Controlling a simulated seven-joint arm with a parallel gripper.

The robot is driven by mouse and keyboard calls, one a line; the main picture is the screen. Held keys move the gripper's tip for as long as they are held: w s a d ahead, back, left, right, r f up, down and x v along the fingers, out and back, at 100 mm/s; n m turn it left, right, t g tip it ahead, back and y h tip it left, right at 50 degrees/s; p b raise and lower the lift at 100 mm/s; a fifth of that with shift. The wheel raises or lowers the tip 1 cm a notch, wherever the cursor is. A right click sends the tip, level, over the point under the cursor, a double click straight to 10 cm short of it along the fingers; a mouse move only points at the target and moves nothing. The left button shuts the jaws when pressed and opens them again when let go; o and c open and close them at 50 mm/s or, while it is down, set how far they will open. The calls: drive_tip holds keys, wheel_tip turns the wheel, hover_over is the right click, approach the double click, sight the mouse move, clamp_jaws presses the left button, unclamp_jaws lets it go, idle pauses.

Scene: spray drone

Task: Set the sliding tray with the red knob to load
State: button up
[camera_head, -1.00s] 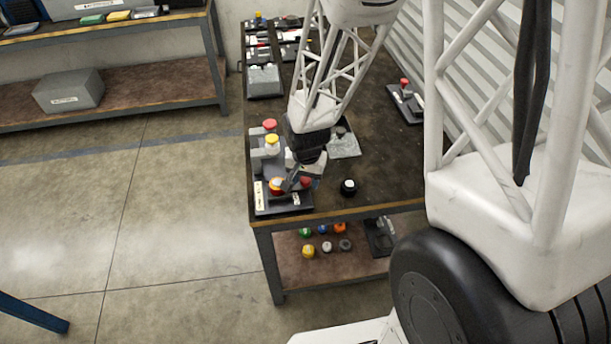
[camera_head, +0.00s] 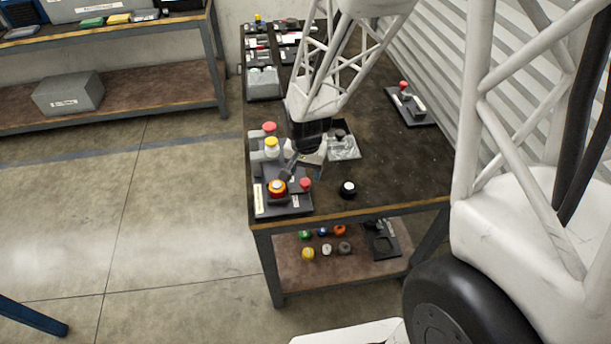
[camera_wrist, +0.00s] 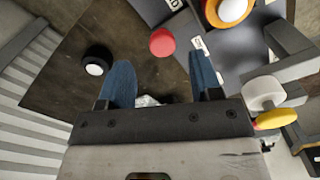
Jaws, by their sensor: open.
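A red knob (camera_head: 305,184) stands at the right of a dark grey station (camera_head: 268,211) at the table's near left corner. In the wrist view the red knob (camera_wrist: 162,42) appears beyond and between my fingertips, with a gap to them. My gripper (camera_head: 307,167) is open and empty, just behind and above the knob. In the wrist view its two blue fingers (camera_wrist: 163,72) are spread apart. A white label (camera_wrist: 172,4) near the knob is cut off by the frame edge, and I cannot read the setting.
A black knob with a white top (camera_head: 348,188) is to the right. Another red-knobbed device (camera_head: 411,106) lies farther back. The table's right side is mostly clear.

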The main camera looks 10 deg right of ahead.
drive_tip(key=shift+r, duration=1.75)
drive_tip(key=shift+s+d+r, duration=0.2)
drive_tip(key=shift+s+r, duration=0.05)
drive_tip(key=shift+r, duration=0.25)
drive_tip(key=s+d+r+n+t, duration=0.1)
drive_tip(key=s+d+r, duration=0.3)
drive_tip(key=s+r, duration=0.6)
drive_tip(key=s+d+r+n+t, duration=0.1)
drive_tip(key=s+d+r+n, duration=0.3)
drive_tip(key=s+r, duration=0.6)
drive_tip(key=shift+s+r+t, duration=0.15)
drive_tip(key=shift+s+t, duration=0.15)
